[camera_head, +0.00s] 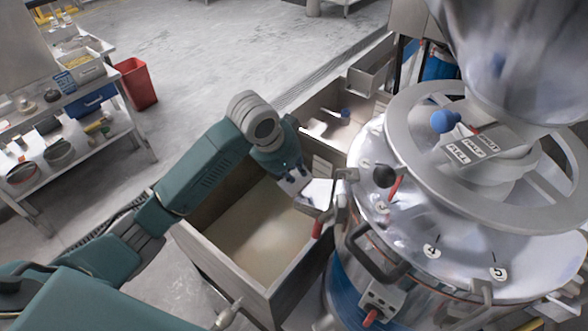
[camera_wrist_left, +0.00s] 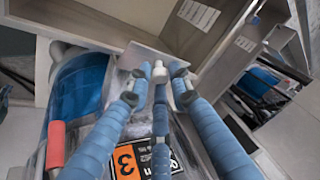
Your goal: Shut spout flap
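The bean grinder (camera_head: 440,225) is a large shiny metal drum at the right of the head view. A flat metal plate at its left side, apparently the spout flap (camera_head: 319,194), sticks out over the open bin. In the left wrist view the plate (camera_wrist_left: 146,57) lies just beyond my fingertips. My left gripper (camera_head: 292,182) is right at the plate; contact cannot be told. Its blue fingers (camera_wrist_left: 156,82) point at the plate with gaps between their tips, and nothing shows clearly held. My right gripper is not in view.
An open metal bin (camera_head: 262,228) stands below my left gripper. A red handle (camera_head: 317,228) hangs beside the drum; a red grip (camera_wrist_left: 56,143) shows in the wrist view.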

